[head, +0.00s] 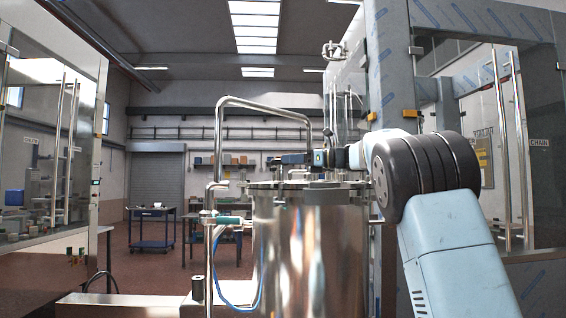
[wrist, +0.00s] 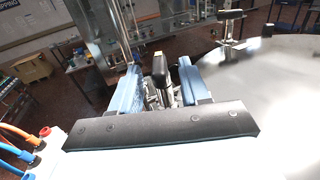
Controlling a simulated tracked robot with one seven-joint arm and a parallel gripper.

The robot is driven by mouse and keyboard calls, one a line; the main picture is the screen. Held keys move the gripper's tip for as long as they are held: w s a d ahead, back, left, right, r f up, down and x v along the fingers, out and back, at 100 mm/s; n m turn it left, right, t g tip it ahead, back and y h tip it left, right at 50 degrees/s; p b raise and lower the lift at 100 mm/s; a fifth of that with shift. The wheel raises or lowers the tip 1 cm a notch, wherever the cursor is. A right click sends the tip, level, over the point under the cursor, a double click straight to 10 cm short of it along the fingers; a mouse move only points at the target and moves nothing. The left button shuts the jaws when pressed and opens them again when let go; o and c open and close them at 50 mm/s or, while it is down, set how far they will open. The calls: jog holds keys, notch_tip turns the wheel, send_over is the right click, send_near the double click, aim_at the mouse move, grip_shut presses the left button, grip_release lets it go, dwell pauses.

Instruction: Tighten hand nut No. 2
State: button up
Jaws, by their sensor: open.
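My gripper (wrist: 158,72) is open, its two blue fingers apart on either side of a dark-capped upright part (wrist: 160,66), which looks like a hand nut on a metal clamp. I cannot tell whether either finger touches it. A second dark-topped hand nut (wrist: 231,16) stands farther along the lid's edge. No number shows on either. The shiny round lid (wrist: 265,75) fills the right of the wrist view. In the head view my gripper (head: 308,158) is level above the steel vessel (head: 310,250); the nut by the fingers is not clear there.
A grey film-covered frame (head: 392,65) is at the right. A blue cart (head: 151,228) stands on open floor farther back.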

jog(key=v, duration=0.9)
jog(key=shift+d, duration=0.4)
jog(key=shift+s+r, duration=0.1)
jog(key=shift+r, duration=0.05)
jog(key=s+d+r+m+t+h, duration=0.3)
jog(key=d+m+t+h, duration=0.3)
jog(key=m, duration=0.7)
jog(key=s+d+r+m+t+h, duration=0.2)
jog(key=s+d+m+t+h, duration=0.25)
jog(key=m+t, duration=0.6)
jog(key=s+f+m+g+h, duration=0.45)
jog(key=s+f+m, duration=0.5)
jog(key=f, duration=0.25)
jog(key=s+f+m+g+h, duration=0.4)
jog(key=s+f+m+g, duration=0.3)
jog(key=f+m, duration=0.4)
jog(key=s+a+f+m+g+y, duration=0.1)
jog(key=s+a+f+m+g, duration=0.1)
jog(key=s+f, duration=0.6)
jog(key=s+a+f+m+g+y, duration=0.1)
jog(key=s+a+f+m+g, duration=0.2)
jog(key=s+f, duration=0.6)
jog(key=s+m, duration=0.1)
jog(key=s, duration=0.1)
jog(key=shift+s+a+g, duration=0.3)
jog(key=shift+s, duration=0.05)
